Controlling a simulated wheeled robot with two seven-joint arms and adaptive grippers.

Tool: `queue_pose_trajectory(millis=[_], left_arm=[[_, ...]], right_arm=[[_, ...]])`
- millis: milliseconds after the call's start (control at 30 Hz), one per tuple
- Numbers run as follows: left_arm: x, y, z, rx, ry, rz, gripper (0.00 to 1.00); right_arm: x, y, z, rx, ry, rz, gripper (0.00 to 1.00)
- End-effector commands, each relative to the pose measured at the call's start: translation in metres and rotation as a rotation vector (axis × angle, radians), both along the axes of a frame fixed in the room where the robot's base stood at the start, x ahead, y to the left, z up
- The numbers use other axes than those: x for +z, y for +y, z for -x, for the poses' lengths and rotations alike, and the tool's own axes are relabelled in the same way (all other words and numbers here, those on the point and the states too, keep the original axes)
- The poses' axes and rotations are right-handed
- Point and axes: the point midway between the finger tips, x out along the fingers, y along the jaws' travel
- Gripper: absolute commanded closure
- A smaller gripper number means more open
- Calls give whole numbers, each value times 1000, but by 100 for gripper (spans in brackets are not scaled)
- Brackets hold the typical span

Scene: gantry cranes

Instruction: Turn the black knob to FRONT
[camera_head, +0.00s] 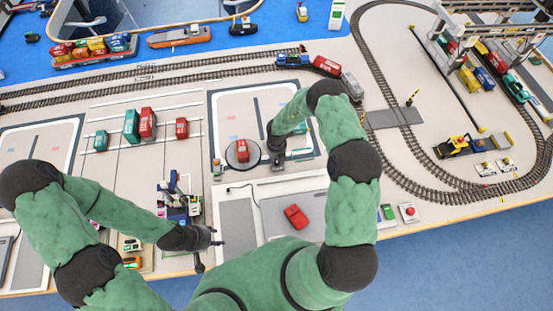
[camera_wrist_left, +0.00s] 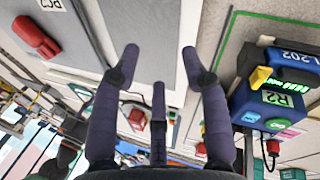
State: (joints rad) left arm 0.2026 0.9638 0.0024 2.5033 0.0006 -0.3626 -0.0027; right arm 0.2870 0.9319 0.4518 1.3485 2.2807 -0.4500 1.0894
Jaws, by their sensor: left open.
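I cannot make out the black knob or a FRONT mark clearly in either view.
A red block (camera_head: 242,146) sits on the turntable. Rail tracks (camera_head: 200,72) cross behind. A red button box (camera_head: 409,212) stands near the front edge.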

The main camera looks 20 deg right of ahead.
Motion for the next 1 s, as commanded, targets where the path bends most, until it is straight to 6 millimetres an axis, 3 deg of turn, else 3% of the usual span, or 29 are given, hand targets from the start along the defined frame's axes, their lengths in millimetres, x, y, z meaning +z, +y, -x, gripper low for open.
queue_pose_trajectory(millis=[467, 1000], left_arm=[[0, 0, 0, 0, 0, 0, 55], [0, 0, 0, 0, 0, 0, 55]], right_arm=[[6, 0, 0, 2, -1, 0, 47], [100, 0, 0, 0, -2, -1, 47]])
